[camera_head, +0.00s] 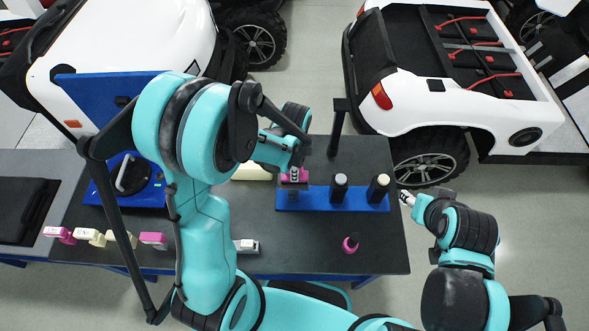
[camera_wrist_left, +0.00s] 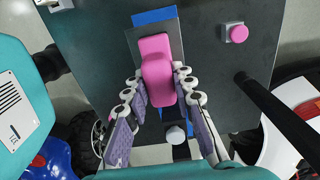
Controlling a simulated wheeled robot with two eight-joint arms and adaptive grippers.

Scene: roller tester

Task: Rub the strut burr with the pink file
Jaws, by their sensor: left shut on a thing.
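The pink file (camera_wrist_left: 155,65) lies between the fingers of my left gripper (camera_wrist_left: 160,95), which is shut on it. In the head view the left gripper (camera_head: 293,165) is over the left part of a blue strip (camera_head: 309,204), with the pink file (camera_head: 288,183) just under it. Two dark upright cylinders with pale tops, a middle one (camera_head: 339,190) and a right one (camera_head: 378,190), stand on this strip. I cannot make out the strut burr or whether the file touches anything. My right gripper (camera_head: 406,198) is beyond the table's right edge, too small to tell its state.
A round pink piece (camera_head: 350,244) stands near the front of the dark table (camera_head: 385,255). Pink and cream blocks (camera_head: 152,240) line the front left, and a white block (camera_head: 246,245) lies near the middle. A black post (camera_head: 340,120) rises behind the strip. White cars stand behind.

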